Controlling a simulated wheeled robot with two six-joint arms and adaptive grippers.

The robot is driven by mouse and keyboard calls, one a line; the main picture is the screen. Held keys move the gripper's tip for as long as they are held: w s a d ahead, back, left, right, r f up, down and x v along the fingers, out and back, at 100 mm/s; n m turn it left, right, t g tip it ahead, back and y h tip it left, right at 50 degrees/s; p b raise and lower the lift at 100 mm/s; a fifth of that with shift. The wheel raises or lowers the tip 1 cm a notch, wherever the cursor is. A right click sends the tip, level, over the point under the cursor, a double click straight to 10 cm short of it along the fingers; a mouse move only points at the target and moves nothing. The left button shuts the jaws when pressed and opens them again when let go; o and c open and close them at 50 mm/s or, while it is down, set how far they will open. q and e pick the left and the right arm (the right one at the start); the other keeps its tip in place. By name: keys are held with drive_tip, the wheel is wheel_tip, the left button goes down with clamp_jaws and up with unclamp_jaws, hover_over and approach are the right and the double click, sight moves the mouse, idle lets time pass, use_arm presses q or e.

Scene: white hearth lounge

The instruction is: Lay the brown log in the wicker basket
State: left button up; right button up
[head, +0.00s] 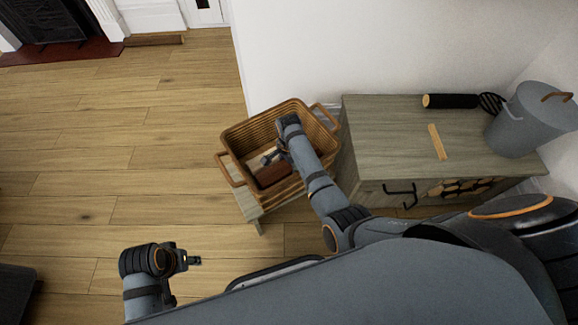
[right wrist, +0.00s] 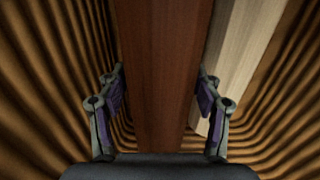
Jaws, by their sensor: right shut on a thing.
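The wicker basket (head: 233,136) stands on a low wooden stand beside the cabinet, its two handles at left and right. The brown log (head: 273,175) is inside the basket's walls, beside a pale piece of wood (head: 258,156). My right gripper (head: 276,159) reaches down into the basket. In the right wrist view, my right gripper (right wrist: 160,95) has a finger on each side of the brown log (right wrist: 165,60) and is shut on it. The pale piece (right wrist: 242,50) lies just right of it. Whether the log touches the basket floor is hidden. My left gripper (head: 190,260) hangs over the floor, its jaws unclear.
A grey wooden cabinet (head: 390,140) stands right of the basket. On it are a dark log (head: 450,101), a thin pale stick (head: 437,141) and a grey bucket (head: 535,122). A white wall (head: 340,45) is behind. The floor to the left is clear.

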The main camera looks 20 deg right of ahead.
drive_tip(key=shift+f, duration=0.2)
drive_tip(key=shift+f, duration=0.35)
drive_tip(key=o, duration=1.5)
drive_tip(key=shift+o, duration=0.2)
